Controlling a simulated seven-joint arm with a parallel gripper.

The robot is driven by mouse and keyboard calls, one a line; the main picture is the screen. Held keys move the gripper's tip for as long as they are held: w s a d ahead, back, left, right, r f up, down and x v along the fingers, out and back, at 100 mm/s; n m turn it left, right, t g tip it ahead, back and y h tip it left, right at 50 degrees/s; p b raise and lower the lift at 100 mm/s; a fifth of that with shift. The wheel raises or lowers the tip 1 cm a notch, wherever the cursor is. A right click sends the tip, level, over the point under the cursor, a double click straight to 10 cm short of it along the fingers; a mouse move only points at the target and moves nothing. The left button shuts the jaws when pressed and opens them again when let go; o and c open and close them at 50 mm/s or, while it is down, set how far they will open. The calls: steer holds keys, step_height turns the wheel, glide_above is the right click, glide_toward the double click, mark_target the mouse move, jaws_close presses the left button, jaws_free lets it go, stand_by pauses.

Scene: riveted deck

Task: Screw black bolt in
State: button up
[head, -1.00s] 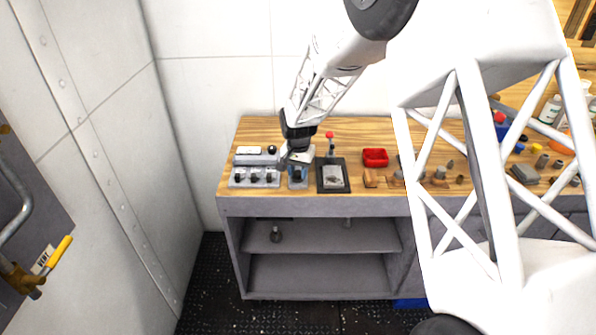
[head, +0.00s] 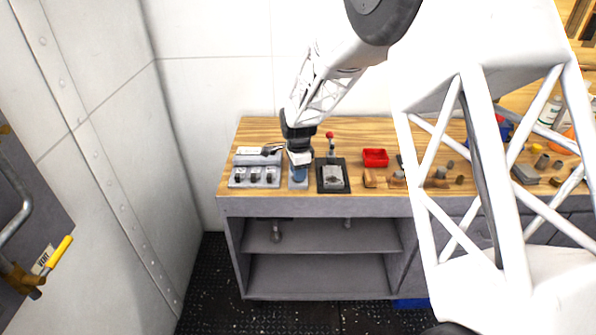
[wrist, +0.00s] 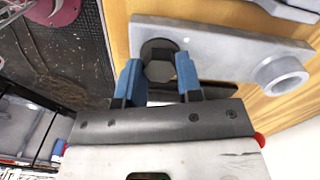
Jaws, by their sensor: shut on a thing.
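The black bolt (wrist: 159,54) is a dark bolt with a hexagonal head, in the wrist view near one end of a grey metal plate (wrist: 215,50). My gripper (wrist: 159,78) has its two blue fingers shut on either side of the bolt head. In the head view my gripper (head: 299,174) points down over the same grey plate (head: 298,186) on the wooden bench. The bolt is hidden there behind the gripper. How deep the bolt sits cannot be told. A raised round boss with a hole is at the plate's other end.
A grey block with dark knobs (head: 254,177) stands left of my gripper. A dark-framed fixture (head: 333,176) with a red-knobbed lever is close on the right. A red bin (head: 375,157) and several small parts lie further right. The wall is behind the wooden bench (head: 262,128).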

steer(key=m, duration=0.4)
steer(key=shift+w+r+m, duration=0.1)
steer(key=shift+r+m, duration=0.1)
steer(key=shift+m, duration=0.1)
steer(key=m, duration=0.3)
steer(key=shift+m, duration=0.3)
steer(key=m, duration=0.3)
steer(key=shift+m, duration=2.2)
steer(key=o, duration=0.9)
steer(key=shift+f, duration=0.15)
steer(key=shift+o, duration=0.2)
steer(key=shift+r, duration=3.95)
